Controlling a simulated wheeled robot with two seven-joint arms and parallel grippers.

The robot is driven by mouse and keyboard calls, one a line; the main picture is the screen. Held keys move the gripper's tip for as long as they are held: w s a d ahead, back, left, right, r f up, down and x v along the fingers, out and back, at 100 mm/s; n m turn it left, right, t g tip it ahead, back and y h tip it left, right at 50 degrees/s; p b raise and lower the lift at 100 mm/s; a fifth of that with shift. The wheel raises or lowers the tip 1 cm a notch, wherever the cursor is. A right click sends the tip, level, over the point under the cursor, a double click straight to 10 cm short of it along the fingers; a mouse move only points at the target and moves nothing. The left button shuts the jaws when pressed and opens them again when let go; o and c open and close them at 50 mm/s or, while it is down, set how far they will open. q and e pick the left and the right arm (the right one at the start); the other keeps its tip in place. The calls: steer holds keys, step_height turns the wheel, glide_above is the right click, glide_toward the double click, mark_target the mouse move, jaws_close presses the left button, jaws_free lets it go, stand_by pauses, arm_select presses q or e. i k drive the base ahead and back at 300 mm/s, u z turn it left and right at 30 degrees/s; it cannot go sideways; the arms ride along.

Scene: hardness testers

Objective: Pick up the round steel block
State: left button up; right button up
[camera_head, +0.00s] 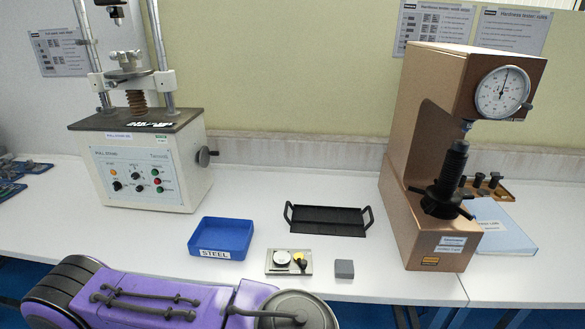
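A small round silvery disc (281,258), which looks like the round steel block, lies on the left part of a small flat metal-coloured plate (288,271) on the table. A small yellow and black item (300,259) sits beside it on the same plate. A square grey block (344,268) lies apart, to the right of the plate. Neither of my grippers shows in the head view. A purple link of my arm crosses the bottom left, below the plate.
A blue bin (222,253) labelled STEEL stands left of the plate, and a black two-handled tray (327,228) behind it. A bronze hardness tester (420,220) stands at right, a cream testing machine (150,170) at left. White table (340,290) is clear in front of the grey block.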

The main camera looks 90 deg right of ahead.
mark_target(282, 258)
steer(key=k, duration=0.85)
steer(key=z, duration=2.3)
